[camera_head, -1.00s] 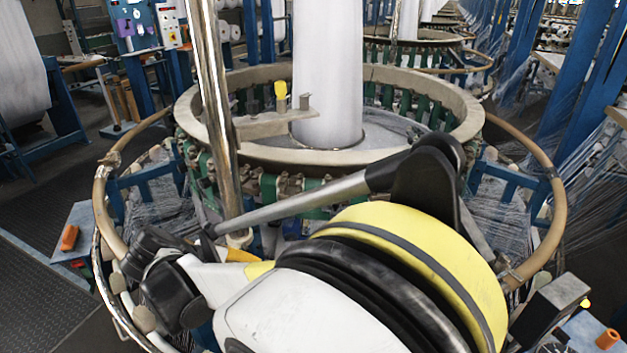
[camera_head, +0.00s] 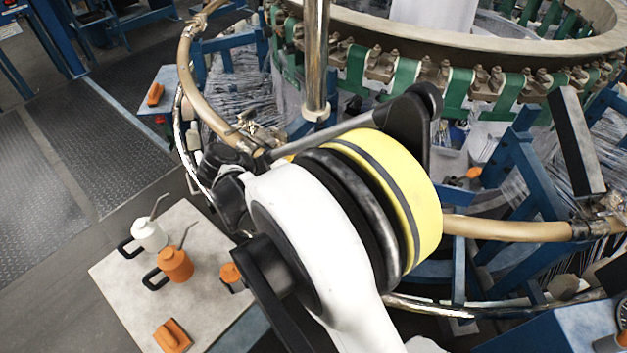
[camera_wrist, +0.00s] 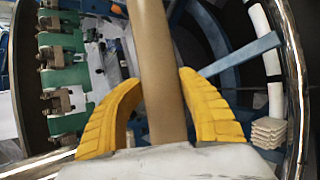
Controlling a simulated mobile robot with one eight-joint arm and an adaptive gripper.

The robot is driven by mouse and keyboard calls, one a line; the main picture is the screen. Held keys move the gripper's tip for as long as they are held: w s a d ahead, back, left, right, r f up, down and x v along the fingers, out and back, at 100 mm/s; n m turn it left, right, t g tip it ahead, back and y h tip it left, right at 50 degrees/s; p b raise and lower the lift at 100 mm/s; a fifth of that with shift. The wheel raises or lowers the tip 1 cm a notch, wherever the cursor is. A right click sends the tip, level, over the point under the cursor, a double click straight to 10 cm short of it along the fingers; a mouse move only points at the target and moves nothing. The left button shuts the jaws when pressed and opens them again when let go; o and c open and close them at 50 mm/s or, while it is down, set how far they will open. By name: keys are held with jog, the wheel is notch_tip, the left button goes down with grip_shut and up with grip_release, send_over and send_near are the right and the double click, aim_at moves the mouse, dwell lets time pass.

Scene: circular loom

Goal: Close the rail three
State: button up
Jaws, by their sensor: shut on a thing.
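In the wrist view, my gripper (camera_wrist: 164,78) has its two yellow fingers on either side of a tan tubular rail (camera_wrist: 155,50) and is shut on it. The rail runs from the top of the picture down between the fingers. In the head view, tan rail sections curve around the loom: one at the left (camera_head: 190,70) and one at the right (camera_head: 515,231). My arm covers the stretch between them, so I cannot tell whether they meet. The gripper's hold is also hidden there.
A grey table (camera_head: 118,268) at lower left carries a white oil can (camera_head: 149,235), an orange oil can (camera_head: 175,265) and other orange items. A chrome post (camera_head: 316,55) stands before the loom ring (camera_head: 500,45). Open dark floor (camera_head: 40,200) lies at the left.

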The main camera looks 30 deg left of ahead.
jog(key=shift+s+f, duration=0.35)
jog(key=shift+f, duration=0.05)
jog(key=o, duration=1.2)
jog(key=shift+o, duration=1)
jog(key=shift+s+a, duration=0.1)
jog(key=shift+r, duration=0.1)
jog(key=shift+s+a+r, duration=0.1)
jog(key=shift+a+r, duration=0.05)
jog(key=shift+r, duration=0.1)
jog(key=v, duration=1.1)
jog(key=shift+s, duration=0.25)
